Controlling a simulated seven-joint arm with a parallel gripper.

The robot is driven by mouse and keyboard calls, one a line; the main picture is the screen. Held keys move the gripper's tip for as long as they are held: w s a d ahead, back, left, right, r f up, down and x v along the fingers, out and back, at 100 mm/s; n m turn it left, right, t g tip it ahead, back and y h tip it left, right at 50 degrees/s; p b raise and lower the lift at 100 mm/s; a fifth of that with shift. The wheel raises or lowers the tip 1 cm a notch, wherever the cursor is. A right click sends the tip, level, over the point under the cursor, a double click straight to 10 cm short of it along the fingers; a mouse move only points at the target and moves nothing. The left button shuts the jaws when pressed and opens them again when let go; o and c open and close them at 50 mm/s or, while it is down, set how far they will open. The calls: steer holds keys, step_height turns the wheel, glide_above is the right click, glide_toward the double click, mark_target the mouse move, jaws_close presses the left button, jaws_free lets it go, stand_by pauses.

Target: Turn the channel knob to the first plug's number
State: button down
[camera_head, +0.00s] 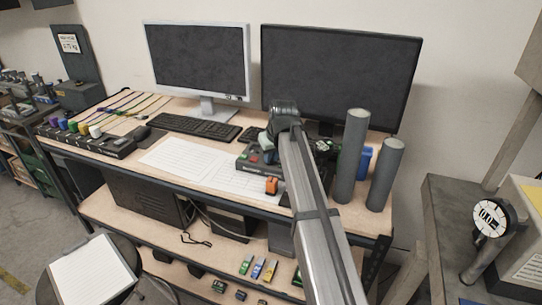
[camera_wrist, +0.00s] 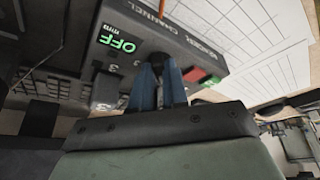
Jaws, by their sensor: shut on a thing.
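The channel box (camera_head: 246,164) stands on the desk right of the paper sheets in the head view, partly hidden behind my arm. In the wrist view the box (camera_wrist: 190,35) reads "CHANNEL", with a lit green display (camera_wrist: 117,42) showing "OFF". My gripper (camera_wrist: 158,78) is shut on the dark channel knob (camera_wrist: 155,60), its blue fingers on either side of it. The knob's pointer is hidden by the fingers. A red button (camera_wrist: 194,75) sits beside the knob. Coloured plugs (camera_head: 72,127) stand in a dark strip (camera_head: 110,145) at the desk's left; their numbers are too small to read.
Two monitors (camera_head: 197,62) (camera_head: 340,75) and a keyboard (camera_head: 195,128) stand behind. Grey cylinders (camera_head: 352,155) (camera_head: 385,175) rise close to the right of my arm. An orange object (camera_head: 271,185) is at the desk's front edge. Paper sheets (camera_head: 185,160) cover the middle.

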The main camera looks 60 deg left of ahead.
steer(key=shift+s+m, duration=0.1)
steer(key=shift+m, duration=0.2)
steer(key=m, duration=0.2)
steer(key=m+t, duration=0.1)
steer(key=shift+s+m+t, duration=0.2)
steer(key=shift+m+t, duration=0.1)
steer(key=shift+m, duration=0.1)
steer(key=m, duration=0.2)
steer(key=m+t+h, duration=0.1)
steer(key=m, duration=0.1)
steer(key=shift+s+a+m+t, duration=0.1)
steer(key=shift+a+m+t, duration=0.1)
steer(key=shift+m+t, duration=0.1)
steer(key=m+h, duration=0.1)
steer(key=m, duration=0.3)
steer(key=shift+s+a+t+h, duration=0.1)
steer(key=shift+a+t+h, duration=0.1)
steer(key=shift+t+h, duration=0.2)
steer(key=m, duration=0.2)
steer(key=m+h, duration=0.1)
steer(key=m, duration=0.1)
steer(key=shift+a+m+h, duration=0.1)
steer(key=shift+m+h, duration=0.2)
steer(key=shift+m, duration=0.3)
steer(key=c, duration=1.1)
jaws_free()
steer(key=shift+c, duration=0.2)
